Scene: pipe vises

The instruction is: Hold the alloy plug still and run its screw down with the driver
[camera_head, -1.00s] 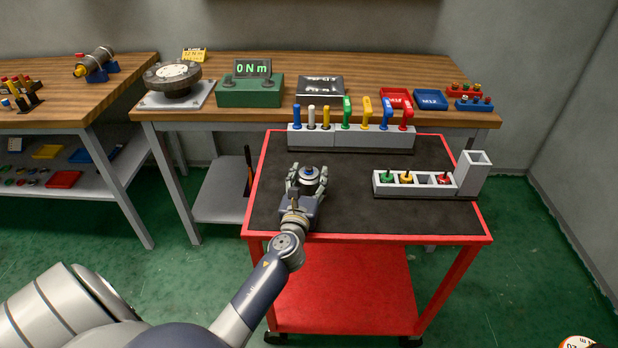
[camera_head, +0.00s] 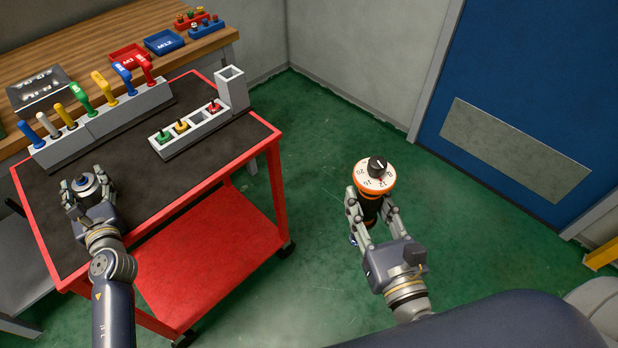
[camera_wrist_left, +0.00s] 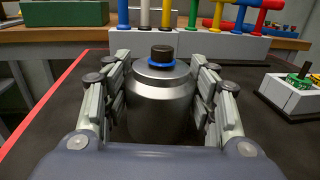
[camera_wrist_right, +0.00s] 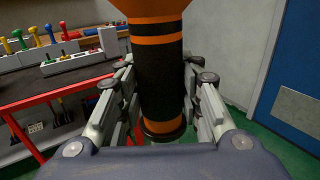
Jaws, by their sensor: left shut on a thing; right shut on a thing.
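The alloy plug (camera_head: 85,183) stands upright on the dark top of the red cart. In the left wrist view it is a grey metal cylinder (camera_wrist_left: 160,105) with a blue ring and a dark screw head (camera_wrist_left: 162,53) on top. My left gripper (camera_head: 84,190) is shut around it. My right gripper (camera_head: 372,208) is shut on the driver (camera_head: 375,180), which has an orange and black body and a white numbered dial on top. The right wrist view shows its black and orange grip (camera_wrist_right: 160,80) between the fingers. The driver is held over the floor, right of the cart, apart from the plug.
A grey rack (camera_head: 118,118) with several coloured handles stands along the cart's back. A grey block (camera_head: 190,137) with green, yellow and red pieces has a tall square holder (camera_head: 232,88) at its end, which looks empty. The cart's red rim (camera_head: 200,184) lies between my grippers.

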